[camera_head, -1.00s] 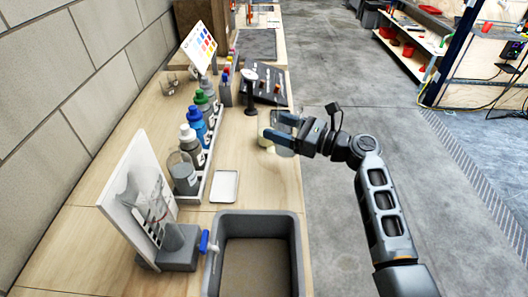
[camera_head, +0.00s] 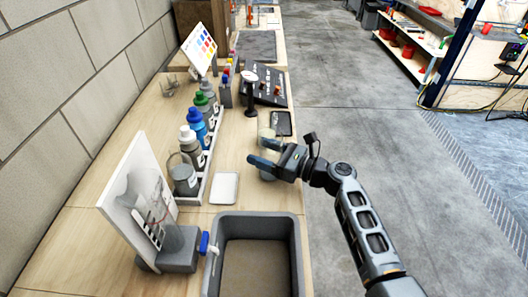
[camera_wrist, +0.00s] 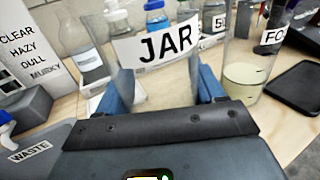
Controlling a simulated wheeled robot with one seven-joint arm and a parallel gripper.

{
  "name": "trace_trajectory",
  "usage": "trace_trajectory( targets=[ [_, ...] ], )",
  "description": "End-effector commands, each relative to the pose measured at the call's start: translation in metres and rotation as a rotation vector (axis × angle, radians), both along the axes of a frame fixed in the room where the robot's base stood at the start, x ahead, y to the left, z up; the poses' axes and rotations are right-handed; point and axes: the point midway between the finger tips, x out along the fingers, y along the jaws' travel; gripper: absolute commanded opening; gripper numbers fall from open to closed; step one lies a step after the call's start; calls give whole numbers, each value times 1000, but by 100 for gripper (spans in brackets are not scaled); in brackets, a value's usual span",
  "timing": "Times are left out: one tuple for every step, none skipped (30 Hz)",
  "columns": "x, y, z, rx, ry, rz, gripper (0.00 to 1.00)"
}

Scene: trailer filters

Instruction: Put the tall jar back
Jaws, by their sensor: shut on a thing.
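The tall jar is clear, with a white label reading "JAR" (camera_wrist: 165,46). In the wrist view it stands between the two blue fingers of my gripper (camera_wrist: 162,85), which is shut on it. In the head view my gripper (camera_head: 262,167) is over the right part of the bench, right of the small white tray. The jar (camera_head: 268,174) is mostly hidden there by the fingers. I cannot tell whether its base touches the bench.
A second clear vessel holding pale liquid (camera_wrist: 246,78) stands close to my gripper's right in the wrist view. A black tray (camera_head: 281,123) lies behind. A white tray (camera_head: 224,187), a bottle rack with several bottles (camera_head: 204,165) and a grey sink (camera_head: 283,222) are near.

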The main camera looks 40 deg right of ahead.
Motion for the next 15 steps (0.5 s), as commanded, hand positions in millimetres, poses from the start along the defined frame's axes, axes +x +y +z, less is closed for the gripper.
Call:
trace_trajectory(
  targets=[
    [0,0,-1,0,0,0,29],
    [0,0,-3,0,0,0,29],
    [0,0,-4,0,0,0,29],
    [0,0,-3,0,0,0,71],
    [0,0,-3,0,0,0,74],
    [0,0,-3,0,0,0,77],
    [0,0,-3,0,0,0,80],
    [0,0,-3,0,0,0,83],
    [0,0,-3,0,0,0,87],
    [0,0,-3,0,0,0,90],
    [0,0,-3,0,0,0,93],
    [0,0,-3,0,0,0,93],
    [0,0,-3,0,0,0,93],
    [0,0,-3,0,0,0,93],
    [0,0,-2,0,0,0,93]
  ],
)
